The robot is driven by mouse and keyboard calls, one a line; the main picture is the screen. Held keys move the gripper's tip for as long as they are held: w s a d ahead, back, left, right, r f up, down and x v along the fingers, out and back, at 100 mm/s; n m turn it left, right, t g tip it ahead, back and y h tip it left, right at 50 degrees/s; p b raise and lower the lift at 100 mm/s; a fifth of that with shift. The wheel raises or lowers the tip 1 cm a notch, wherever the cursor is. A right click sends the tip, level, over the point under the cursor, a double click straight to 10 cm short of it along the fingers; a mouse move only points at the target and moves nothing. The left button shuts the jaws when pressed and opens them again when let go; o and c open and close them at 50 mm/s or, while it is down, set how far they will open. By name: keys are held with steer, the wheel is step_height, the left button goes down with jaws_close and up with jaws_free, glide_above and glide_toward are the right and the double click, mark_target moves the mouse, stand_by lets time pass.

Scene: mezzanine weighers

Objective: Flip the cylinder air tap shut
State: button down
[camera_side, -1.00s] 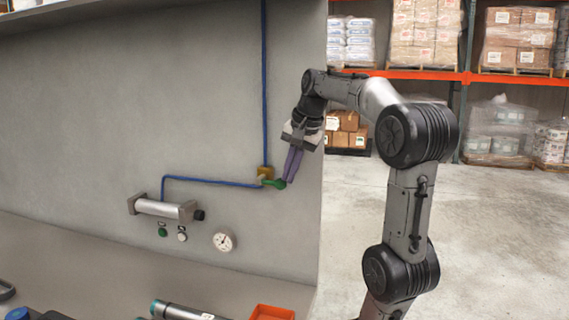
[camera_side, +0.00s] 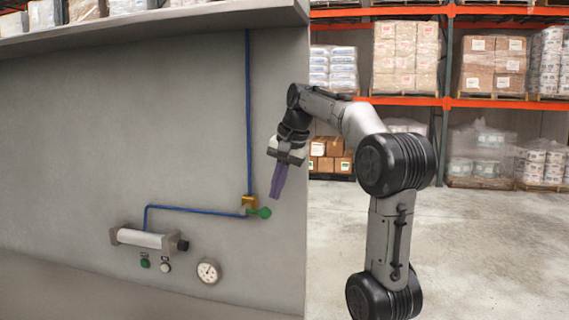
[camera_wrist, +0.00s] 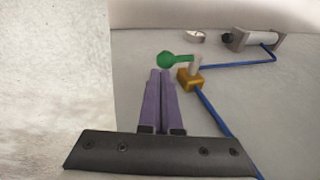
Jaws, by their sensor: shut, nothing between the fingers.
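The air tap has a yellow body (camera_side: 249,202) on the grey wall, with a green lever (camera_side: 263,212) sticking out to the right, roughly level. In the wrist view the lever's round green knob (camera_wrist: 167,60) lies just beyond my fingertips, left of the yellow body (camera_wrist: 189,79). My gripper (camera_side: 275,197) is shut and empty, its purple fingers pointing down, a little above and right of the lever. In the wrist view the fingers (camera_wrist: 160,72) are side by side. Whether they touch the knob is unclear. The silver cylinder (camera_side: 140,238) is mounted lower left.
A blue pipe (camera_side: 248,110) comes down the wall to the tap, and another blue run (camera_side: 195,210) leads left to the cylinder. A gauge (camera_side: 208,271) and green and white buttons sit below. The wall ends right of the tap; open floor (camera_side: 470,250) lies beyond.

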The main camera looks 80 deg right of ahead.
steer(key=v, duration=1.1)
steer(key=shift+s+r, duration=0.15)
steer(key=shift+r, duration=0.1)
steer(key=shift+a, duration=0.1)
